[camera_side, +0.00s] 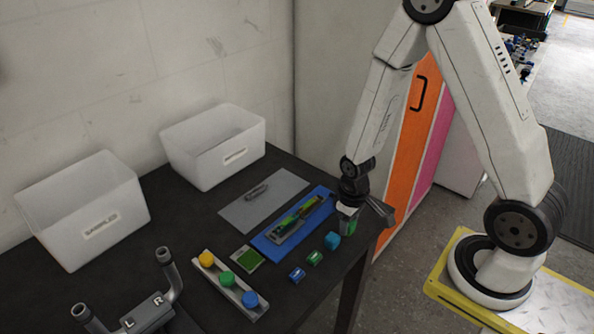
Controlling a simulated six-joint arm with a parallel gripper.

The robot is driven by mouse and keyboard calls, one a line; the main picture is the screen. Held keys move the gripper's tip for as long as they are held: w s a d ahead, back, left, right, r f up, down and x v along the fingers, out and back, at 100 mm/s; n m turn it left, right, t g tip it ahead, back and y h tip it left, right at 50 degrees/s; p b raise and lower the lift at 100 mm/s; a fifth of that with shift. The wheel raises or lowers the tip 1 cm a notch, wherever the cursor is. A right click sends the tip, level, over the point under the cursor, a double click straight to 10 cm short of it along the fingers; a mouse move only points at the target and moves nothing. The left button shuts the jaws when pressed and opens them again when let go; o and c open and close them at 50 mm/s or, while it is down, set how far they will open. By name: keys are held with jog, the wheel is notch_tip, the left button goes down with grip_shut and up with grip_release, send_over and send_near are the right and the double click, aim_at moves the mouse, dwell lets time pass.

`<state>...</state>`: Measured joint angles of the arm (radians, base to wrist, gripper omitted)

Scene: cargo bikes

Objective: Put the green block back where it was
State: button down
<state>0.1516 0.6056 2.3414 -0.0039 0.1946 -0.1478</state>
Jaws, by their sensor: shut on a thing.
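My gripper (350,226) is at the right end of the dark table, pointing down and shut on a green block (351,228). Only a small part of that block shows between the jaws; I cannot tell whether it touches the table. A row of small blocks lies just left of and in front of my gripper: a teal-blue one (333,240), a dark green one (314,258) and a blue one (297,275). A green square on a pale-edged plate (247,258) lies further left.
A blue mat (268,247) with a long tray (300,222) lies left of my gripper, a grey mat (238,213) behind it. A rack (211,276) holds yellow, green and blue round pieces. Two white bins (90,195) (215,160) stand at the back. A two-pronged L/R stand (150,308) is front left.

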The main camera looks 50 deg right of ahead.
jog(key=shift+f, duration=0.15)
jog(key=shift+c, duration=1.5)
grip_release()
notch_tip(320, 180, up, 12)
dwell(0.4)
jog(key=shift+s+a+r+t, duration=0.2)
jog(key=shift+a+r+t, duration=0.2)
jog(key=shift+a, duration=0.35)
jog(key=shift+s+a+r+t, duration=0.25)
jog(key=shift+a+t, duration=0.2)
jog(key=shift+a, duration=0.3)
jog(key=shift+s+a+r+t, duration=0.2)
jog(key=shift+a+r+t, duration=0.2)
jog(key=shift+a, duration=0.35)
